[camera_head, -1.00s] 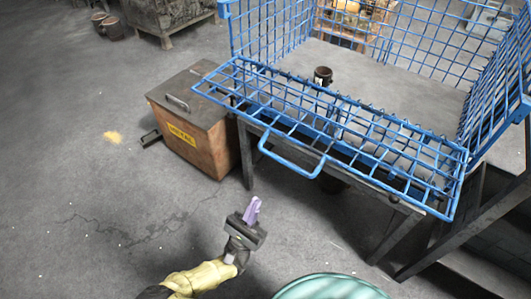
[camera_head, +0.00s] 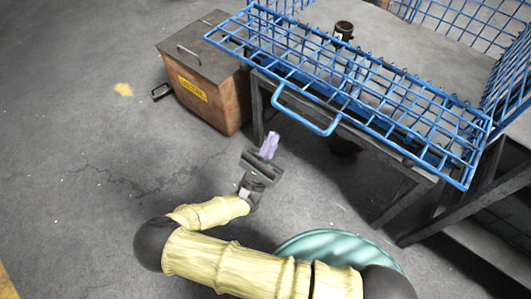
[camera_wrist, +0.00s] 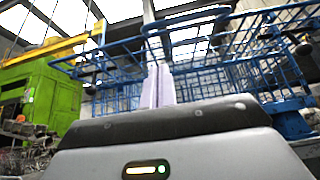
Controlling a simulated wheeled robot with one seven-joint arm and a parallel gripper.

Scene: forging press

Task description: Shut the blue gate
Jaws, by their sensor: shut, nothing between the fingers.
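The blue gate (camera_head: 352,88) is a wire-mesh panel with a loop handle (camera_head: 306,113) on its near edge. It is folded down and out, roughly level, at the front of the blue wire cage on a table. My gripper (camera_head: 269,146), with pale purple fingers, is shut and empty. It is below and a little left of the handle, apart from it in the head view. In the wrist view the fingers (camera_wrist: 157,86) point up, with the gate's handle loop (camera_wrist: 190,22) above them.
A brown box (camera_head: 208,75) with a grey lid and yellow label stands left of the table (camera_head: 395,175). A dark cup (camera_head: 343,30) stands inside the cage. A green round lid (camera_head: 335,243) is at the bottom, near my arm.

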